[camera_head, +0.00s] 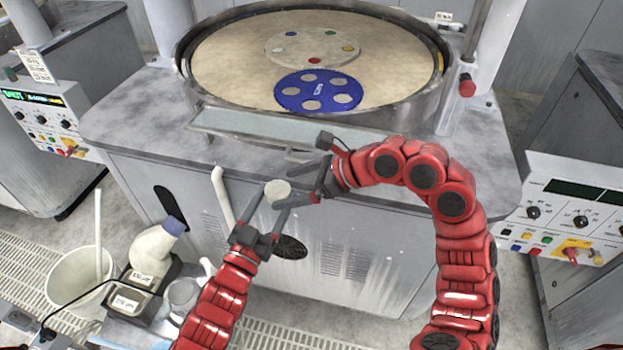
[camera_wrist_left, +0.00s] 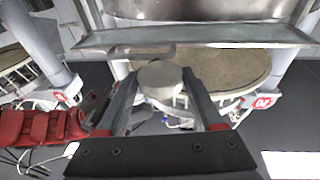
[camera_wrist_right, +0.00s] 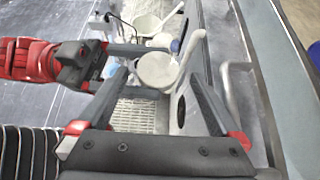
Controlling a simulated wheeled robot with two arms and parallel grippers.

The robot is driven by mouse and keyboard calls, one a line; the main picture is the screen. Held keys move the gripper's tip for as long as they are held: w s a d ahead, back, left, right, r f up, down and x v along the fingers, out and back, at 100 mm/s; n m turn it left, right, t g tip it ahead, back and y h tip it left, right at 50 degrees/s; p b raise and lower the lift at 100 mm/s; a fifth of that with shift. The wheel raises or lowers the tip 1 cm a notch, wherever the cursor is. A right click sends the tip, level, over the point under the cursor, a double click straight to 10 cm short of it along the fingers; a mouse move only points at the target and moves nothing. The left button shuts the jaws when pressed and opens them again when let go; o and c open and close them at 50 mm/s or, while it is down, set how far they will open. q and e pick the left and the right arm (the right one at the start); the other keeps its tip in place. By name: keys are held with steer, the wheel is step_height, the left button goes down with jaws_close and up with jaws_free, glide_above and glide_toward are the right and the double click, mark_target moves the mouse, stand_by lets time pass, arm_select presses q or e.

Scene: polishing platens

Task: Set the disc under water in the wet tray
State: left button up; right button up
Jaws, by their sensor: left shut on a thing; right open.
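A small pale grey disc (camera_head: 277,190) is held in the air in front of the machine cabinet. My left gripper (camera_head: 273,203) is shut on it; the left wrist view shows the disc (camera_wrist_left: 159,76) between the fingertips. My right gripper (camera_head: 296,183) is open just to the right of the disc. In the right wrist view the disc (camera_wrist_right: 157,71) shows between and beyond the spread right fingers; I cannot tell whether they touch it. I cannot tell for sure which vessel is the wet tray; a pale blue tray (camera_head: 118,334) shows partly at the lower left.
A round platen (camera_head: 225,60) with a blue holed carrier (camera_head: 318,92) sits on the machine. A long shallow ledge (camera_head: 270,124) runs along its front. A white bottle (camera_head: 155,250), labelled black containers (camera_head: 133,299) and a white bucket (camera_head: 75,285) stand at the lower left.

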steer(key=shift+x, duration=0.75)
steer(key=shift+w, duration=0.1)
steer(key=c, duration=1.3)
arm_select(q)
steer(key=o, duration=1)
steer(key=shift+c, duration=0.2)
arm_select(e)
steer(key=shift+c, duration=0.9)
arm_select(q)
steer(key=o, duration=0.5)
steer(key=shift+c, duration=0.2)
